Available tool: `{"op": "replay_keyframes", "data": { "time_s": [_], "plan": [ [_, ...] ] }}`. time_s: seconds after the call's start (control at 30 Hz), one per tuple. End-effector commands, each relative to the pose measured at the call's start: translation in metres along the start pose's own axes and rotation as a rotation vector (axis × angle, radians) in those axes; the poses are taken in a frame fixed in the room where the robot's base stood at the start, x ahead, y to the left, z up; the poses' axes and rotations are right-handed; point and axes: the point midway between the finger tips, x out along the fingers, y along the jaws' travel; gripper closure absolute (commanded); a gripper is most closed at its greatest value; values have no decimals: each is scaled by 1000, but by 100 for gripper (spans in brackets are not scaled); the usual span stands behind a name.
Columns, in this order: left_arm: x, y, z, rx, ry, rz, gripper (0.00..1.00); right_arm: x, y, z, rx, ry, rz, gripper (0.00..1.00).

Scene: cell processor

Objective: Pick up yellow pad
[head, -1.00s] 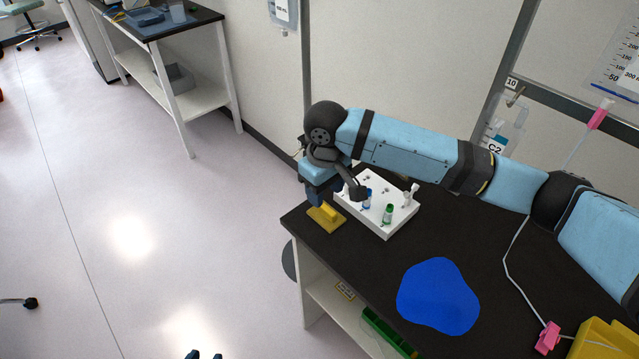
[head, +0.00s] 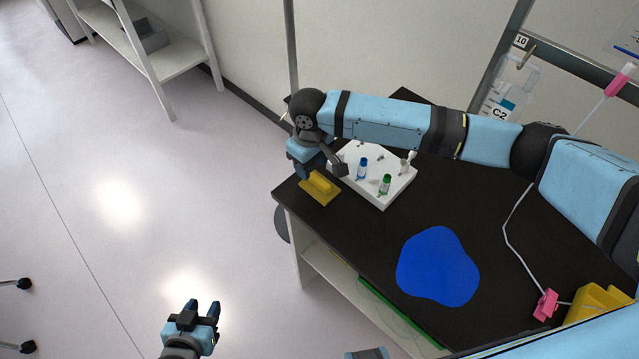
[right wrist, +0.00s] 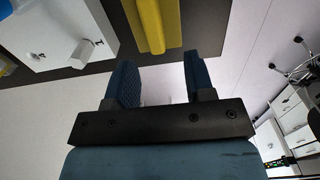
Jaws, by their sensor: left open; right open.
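The yellow pad (head: 320,187) lies on the black table near its left corner, with a raised grip along its top. It also shows at the top of the right wrist view (right wrist: 152,24), beyond the fingertips. My right gripper (head: 311,169) hangs just behind the pad in the head view. In the right wrist view its two blue fingers (right wrist: 157,78) are apart with nothing between them. My left gripper (head: 202,308) is open and empty over the floor, left of the table.
A white rack (head: 373,184) with blue-capped and green-capped vials stands close to the pad. A flat blue patch (head: 437,266) lies on the table. A pink clamp (head: 545,305) and a yellow holder (head: 597,300) sit at the right.

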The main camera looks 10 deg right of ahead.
Motion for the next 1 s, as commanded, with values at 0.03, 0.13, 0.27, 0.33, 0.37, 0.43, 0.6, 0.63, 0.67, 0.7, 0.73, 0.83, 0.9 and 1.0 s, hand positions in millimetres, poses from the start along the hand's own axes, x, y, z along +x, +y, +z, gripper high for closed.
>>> {"op": "replay_keyframes", "data": {
  "time_s": [0.03, 0.13, 0.27, 0.33, 0.37, 0.43, 0.6, 0.63, 0.67, 0.7, 0.73, 0.83, 0.9, 1.0],
  "plan": [
    [-2, 0, -3, 0, 0, -1, 57, 5, 1, 1, 1, -2, 0, 51],
    [-4, 0, -6, 0, 1, -1, 57, 20, 3, 4, 1, -3, 1, 51],
    [-6, -1, -9, 0, 4, -2, 57, 39, 3, 4, 1, -2, 1, 51],
    [-6, -1, -9, 0, 4, -3, 57, 45, 3, 4, 1, 0, 1, 51],
    [-6, -1, -9, 0, 4, -3, 57, 46, 3, 4, 1, 0, 1, 51],
    [-6, -1, -9, 0, 4, -3, 57, 48, 3, 4, 1, 0, 1, 51],
    [-6, -2, -8, 0, 2, -4, 57, 48, 3, 4, 0, 0, 1, 51],
    [-6, -2, -8, 0, 1, -4, 57, 48, 3, 4, 0, 0, 1, 58],
    [-6, -2, -7, 0, 1, -4, 57, 48, 3, 4, 0, 0, 1, 65],
    [-6, -1, -7, 0, 0, -4, 57, 48, 3, 4, 0, 0, 1, 74],
    [-6, -1, -6, 0, -1, -4, 57, 48, 3, 4, 0, 0, 1, 81],
    [-5, -1, -5, -1, -2, -4, 57, 48, 3, 4, 0, 0, 1, 100],
    [-5, -1, -5, -1, -3, -3, 57, 48, 3, 4, 0, 0, 1, 100],
    [-5, -1, -5, -1, -3, -3, 57, 48, 3, 4, 0, 0, 0, 100]
  ]
}}
